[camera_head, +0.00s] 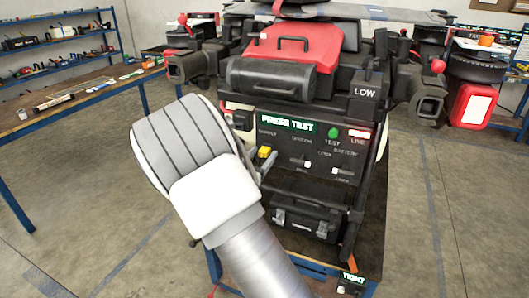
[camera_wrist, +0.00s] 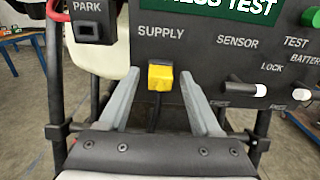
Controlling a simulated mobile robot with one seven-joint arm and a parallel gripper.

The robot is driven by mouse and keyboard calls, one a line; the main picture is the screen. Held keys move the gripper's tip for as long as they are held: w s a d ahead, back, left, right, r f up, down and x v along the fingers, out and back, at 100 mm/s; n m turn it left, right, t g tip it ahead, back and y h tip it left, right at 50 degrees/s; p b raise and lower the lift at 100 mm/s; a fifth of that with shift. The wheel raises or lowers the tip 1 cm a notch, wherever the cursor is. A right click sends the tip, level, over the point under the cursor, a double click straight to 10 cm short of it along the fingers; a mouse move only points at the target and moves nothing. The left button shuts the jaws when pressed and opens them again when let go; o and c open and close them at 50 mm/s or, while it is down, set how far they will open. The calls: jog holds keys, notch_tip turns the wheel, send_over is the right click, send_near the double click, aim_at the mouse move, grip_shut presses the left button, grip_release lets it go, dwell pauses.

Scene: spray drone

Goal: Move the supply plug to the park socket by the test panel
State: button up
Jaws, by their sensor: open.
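The yellow supply plug (camera_wrist: 160,77) sits at the panel under the SUPPLY label, with a dark cable hanging below it. In the head view the plug (camera_head: 265,153) shows just beyond my wrist. My gripper (camera_wrist: 160,73) is open, with one grey finger on each side of the plug and a visible gap on both sides. The park socket (camera_wrist: 94,28) is a dark block marked PARK, up and left of the plug. The test panel (camera_wrist: 225,55) carries a green PRESS TEST display. My wrist hides part of the panel's left side in the head view.
White-tipped SENSOR and LOCK levers (camera_wrist: 245,87) stick out right of my right finger. A green TEST button (camera_head: 333,133) is on the panel. A black case (camera_head: 306,213) sits below it.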

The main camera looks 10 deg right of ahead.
grip_shut()
dwell(0.4)
jog(key=shift+s+a, duration=0.1)
jog(key=shift+s, duration=0.05)
dwell(1.1)
jog(key=shift+p+v, duration=0.35)
jog(key=shift+v, duration=2.5)
jog(key=shift+r, duration=0.1)
